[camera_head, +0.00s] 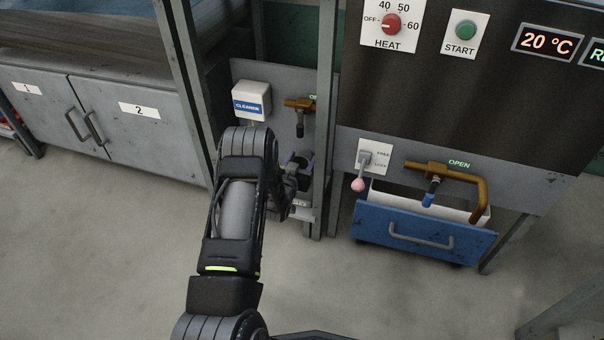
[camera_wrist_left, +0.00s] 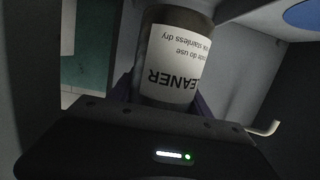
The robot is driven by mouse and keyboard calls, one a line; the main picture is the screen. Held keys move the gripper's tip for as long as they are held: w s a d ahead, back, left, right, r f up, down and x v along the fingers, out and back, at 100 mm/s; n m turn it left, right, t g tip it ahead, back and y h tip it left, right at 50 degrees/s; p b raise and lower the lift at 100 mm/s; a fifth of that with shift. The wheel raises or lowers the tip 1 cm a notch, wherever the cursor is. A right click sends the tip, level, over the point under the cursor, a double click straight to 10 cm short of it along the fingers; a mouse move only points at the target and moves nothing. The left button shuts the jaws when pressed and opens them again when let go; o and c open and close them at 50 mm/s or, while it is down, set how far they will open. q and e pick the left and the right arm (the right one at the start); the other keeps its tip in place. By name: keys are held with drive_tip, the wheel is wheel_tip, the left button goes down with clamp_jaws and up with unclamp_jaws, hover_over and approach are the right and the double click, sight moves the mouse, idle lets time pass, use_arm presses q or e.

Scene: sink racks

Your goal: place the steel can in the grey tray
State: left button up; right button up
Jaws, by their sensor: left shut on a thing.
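The steel can (camera_wrist_left: 178,58) fills the upper middle of the left wrist view. It is a dark grey cylinder with a white label that reads upside down, partly "EANER". My left gripper (camera_head: 298,172) is shut on the can, inside the narrow bay between the metal posts. In the head view my own wrist hides much of the can and what is below it. A pale grey ledge with a small label (camera_head: 301,204) shows just below the gripper; I cannot tell whether it is the grey tray. My right gripper is not in view.
A white cleaner dispenser (camera_head: 251,100) and a brass tap (camera_head: 300,105) are on the panel above the gripper. A metal post (camera_head: 326,130) stands close on its right. A blue drawer (camera_head: 424,235) is open further right. The floor in front is clear.

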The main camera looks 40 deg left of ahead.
use_arm(q)
drive_tip(key=shift+f, duration=0.1)
wheel_tip(320, 180, down, 5)
drive_tip(key=b, duration=0.3)
drive_tip(key=shift+w, duration=0.2)
drive_tip(key=shift+r, duration=0.2)
drive_tip(key=shift+f, duration=0.1)
drive_tip(key=o, duration=1.5)
drive_tip(key=shift+c, duration=0.2)
